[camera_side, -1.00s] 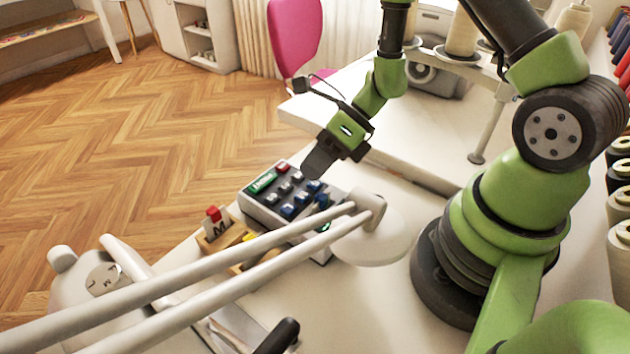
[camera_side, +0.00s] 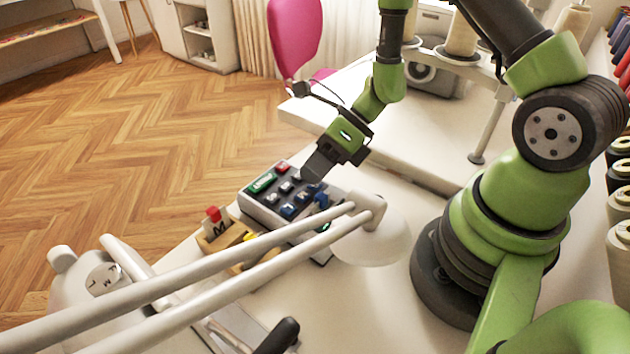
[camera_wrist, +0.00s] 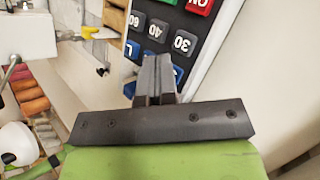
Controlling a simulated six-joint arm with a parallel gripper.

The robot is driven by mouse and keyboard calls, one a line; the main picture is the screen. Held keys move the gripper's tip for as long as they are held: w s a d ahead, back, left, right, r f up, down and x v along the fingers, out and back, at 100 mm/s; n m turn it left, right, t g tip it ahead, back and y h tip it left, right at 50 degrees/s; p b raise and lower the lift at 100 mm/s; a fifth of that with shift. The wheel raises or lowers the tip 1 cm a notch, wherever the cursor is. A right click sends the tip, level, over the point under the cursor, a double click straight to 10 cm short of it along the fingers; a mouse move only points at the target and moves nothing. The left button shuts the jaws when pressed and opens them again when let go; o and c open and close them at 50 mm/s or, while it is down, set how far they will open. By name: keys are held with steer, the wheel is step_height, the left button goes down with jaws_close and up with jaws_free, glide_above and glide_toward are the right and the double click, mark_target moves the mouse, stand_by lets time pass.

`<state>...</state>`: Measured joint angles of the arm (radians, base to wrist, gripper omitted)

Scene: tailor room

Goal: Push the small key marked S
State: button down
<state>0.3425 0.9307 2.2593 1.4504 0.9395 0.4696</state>
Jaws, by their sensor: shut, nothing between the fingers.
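The keypad (camera_side: 262,212) is a grey box with a dark face on the white table. It carries a green key (camera_side: 262,182), a red key (camera_side: 282,167), several grey keys and several blue keys (camera_side: 288,211). In the wrist view I read 30 on a grey key (camera_wrist: 185,42), 40 on another (camera_wrist: 157,28), and L on a blue key (camera_wrist: 131,50). No S is readable; the fingers cover part of the blue keys. My gripper (camera_side: 309,180) is shut and empty, its tips at the keypad's right edge in the side view. I cannot tell whether they touch it.
A pale lamp (camera_side: 375,235) with two long bars crosses in front of the keypad's near side. A raised white table (camera_side: 420,140) lies behind my gripper.

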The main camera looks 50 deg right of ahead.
steer(key=shift+r, duration=0.85)
steer(key=shift+r, duration=2.5)
steer(key=s+r+n+t+h, duration=0.1)
steer(key=s+r+n, duration=0.3)
steer(key=n, duration=0.5)
steer(key=s+r+n+t+h, duration=0.1)
steer(key=s+r+n+h, duration=0.2)
steer(key=r+n, duration=0.5)
steer(key=s+r+n+t+h, duration=0.1)
steer(key=s+r+n, duration=0.4)
steer(key=n, duration=0.5)
steer(key=shift+s+d+r+n+h, duration=0.15)
steer(key=shift+s+r+n+h, duration=0.25)
steer(key=shift+h, duration=0.3)
